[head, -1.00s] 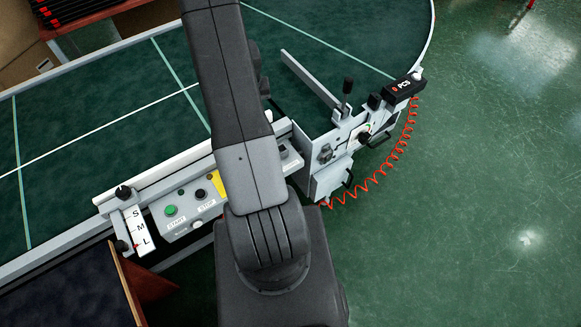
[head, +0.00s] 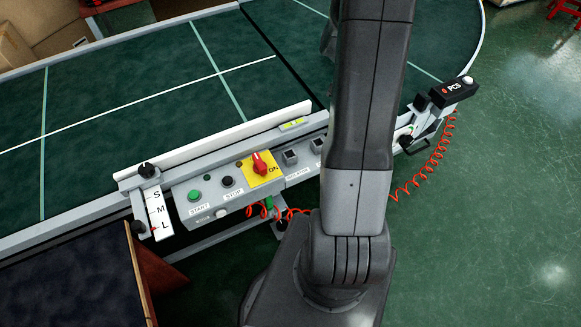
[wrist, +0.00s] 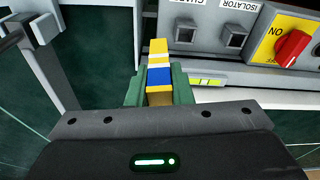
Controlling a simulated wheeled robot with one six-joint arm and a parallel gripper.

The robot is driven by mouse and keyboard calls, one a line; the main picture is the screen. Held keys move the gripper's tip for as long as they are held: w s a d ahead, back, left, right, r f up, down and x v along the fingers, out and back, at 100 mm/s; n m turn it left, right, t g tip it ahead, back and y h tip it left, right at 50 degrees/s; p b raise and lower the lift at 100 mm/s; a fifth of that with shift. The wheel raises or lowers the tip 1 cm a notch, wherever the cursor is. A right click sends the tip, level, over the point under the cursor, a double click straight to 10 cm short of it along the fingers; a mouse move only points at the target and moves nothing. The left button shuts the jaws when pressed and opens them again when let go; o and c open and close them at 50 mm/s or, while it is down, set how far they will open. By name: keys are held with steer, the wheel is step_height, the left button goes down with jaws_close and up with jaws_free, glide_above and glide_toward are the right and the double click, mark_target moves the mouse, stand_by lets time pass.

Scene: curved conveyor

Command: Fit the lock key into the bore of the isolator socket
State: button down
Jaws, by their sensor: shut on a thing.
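My gripper (wrist: 160,88) shows in the wrist view with its green fingers shut on a block striped yellow, white and blue, which I take to be the lock key (wrist: 159,60). The key points away from the palm, clear of the panel face as far as I can tell. The isolator socket (wrist: 235,38) is a dark square opening by the ISOLATOR label, up and to the right of the key. In the head view the isolator socket (head: 290,157) sits right of the yellow switch plate. My arm hides the gripper and key there.
A red rotary switch (head: 260,163) on a yellow plate is beside the isolator socket. A second socket (wrist: 187,33) is next to it. A white guide rail (head: 215,147) runs along the green conveyor (head: 130,105). An orange coiled cable (head: 425,165) hangs at the right.

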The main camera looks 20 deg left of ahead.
steer(key=s+a+f+n+g+b, duration=0.2)
steer(key=s+a+f+n+b, duration=0.1)
steer(key=s+a+n+b, duration=1.1)
steer(key=w+f+p, duration=0.1)
steer(key=f, duration=0.2)
steer(key=w+d+f+n+p, duration=0.1)
steer(key=f, duration=0.2)
steer(key=w+d+f+n+p, duration=0.1)
steer(key=f, duration=0.2)
steer(key=shift+d, duration=0.1)
steer(key=shift+f, duration=0.1)
steer(key=shift+f+b, duration=0.15)
steer(key=shift+b, duration=0.15)
steer(key=c, duration=1.3)
jaws_free()
steer(key=shift+r, duration=0.2)
